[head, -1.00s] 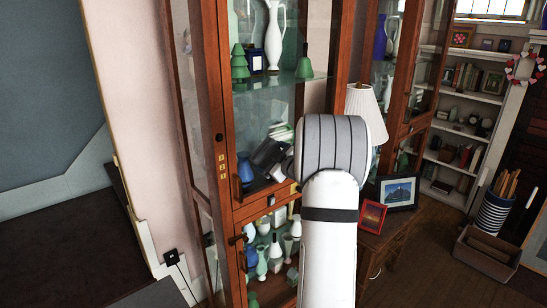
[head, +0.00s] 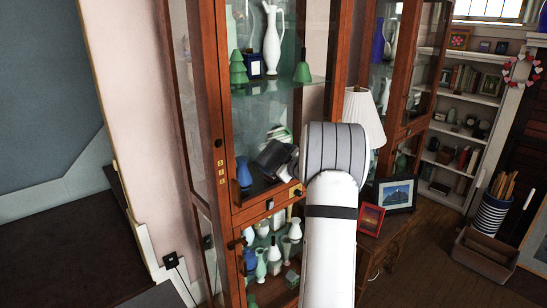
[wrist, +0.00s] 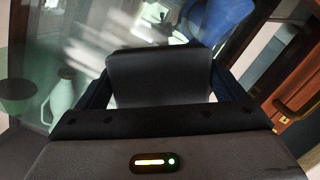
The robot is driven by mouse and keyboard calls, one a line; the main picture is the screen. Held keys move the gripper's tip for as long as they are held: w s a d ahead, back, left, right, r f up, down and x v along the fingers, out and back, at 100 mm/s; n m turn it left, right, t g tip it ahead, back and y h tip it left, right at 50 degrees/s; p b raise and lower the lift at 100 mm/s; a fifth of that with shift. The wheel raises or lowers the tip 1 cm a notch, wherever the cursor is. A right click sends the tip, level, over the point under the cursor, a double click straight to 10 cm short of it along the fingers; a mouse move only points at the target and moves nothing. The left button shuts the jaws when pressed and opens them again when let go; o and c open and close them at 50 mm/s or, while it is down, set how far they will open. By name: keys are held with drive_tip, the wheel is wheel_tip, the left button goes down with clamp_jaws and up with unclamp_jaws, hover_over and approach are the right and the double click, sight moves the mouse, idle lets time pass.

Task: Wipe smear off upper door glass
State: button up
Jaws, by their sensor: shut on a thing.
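The upper door glass (head: 262,105) is in the tall wooden cabinet in the head view, with shelves and vases behind it. My gripper (head: 275,160) is in front of the lower part of this glass. In the wrist view my gripper is shut on a dark grey pad (wrist: 160,75), with a dark finger on each side. The glass also fills the upper part of the wrist view. Whitish streaks show there, but I cannot tell smear from reflection. I cannot tell whether the pad touches the glass. My forearm hides part of the cabinet's right side.
Inside the cabinet are a white ewer (head: 272,40), green ornaments (head: 238,68) and a blue vase (head: 244,172). To the right stand a lamp (head: 363,115), picture frames (head: 395,192) on a small table, and a second cabinet. Dark floor lies at the left.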

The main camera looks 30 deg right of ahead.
sight(292, 141)
drive_tip(key=shift+w+d+r+p, duration=0.1)
drive_tip(key=shift+w+d+p, duration=0.15)
drive_tip(key=shift+d+p, duration=0.7)
drive_tip(key=shift+w+d+r+p, duration=0.1)
drive_tip(key=shift+w+d+p, duration=0.2)
drive_tip(key=shift+d, duration=1.25)
drive_tip(key=shift+w+d+r+p, duration=0.1)
drive_tip(key=shift+d+r+p, duration=0.2)
drive_tip(key=shift+d+p, duration=0.55)
drive_tip(key=shift+w+d+r+p, duration=0.15)
drive_tip(key=shift+d+r+p, duration=0.15)
drive_tip(key=shift+d+p, duration=0.55)
drive_tip(key=shift+w+d+r+p, duration=0.1)
drive_tip(key=shift+d+r+p, duration=0.3)
drive_tip(key=shift+d, duration=0.8)
drive_tip(key=shift+s+a+f+b, duration=0.1)
drive_tip(key=shift+s+a+b, duration=0.2)
drive_tip(key=shift+a+b, duration=1.1)
drive_tip(key=shift+s+a+f+b, duration=0.1)
drive_tip(key=shift+s+a+b, duration=0.3)
drive_tip(key=shift+a, duration=1.85)
drive_tip(key=shift+s+a+b, duration=0.15)
drive_tip(key=shift+a+b, duration=1)
drive_tip(key=shift+a, duration=0.65)
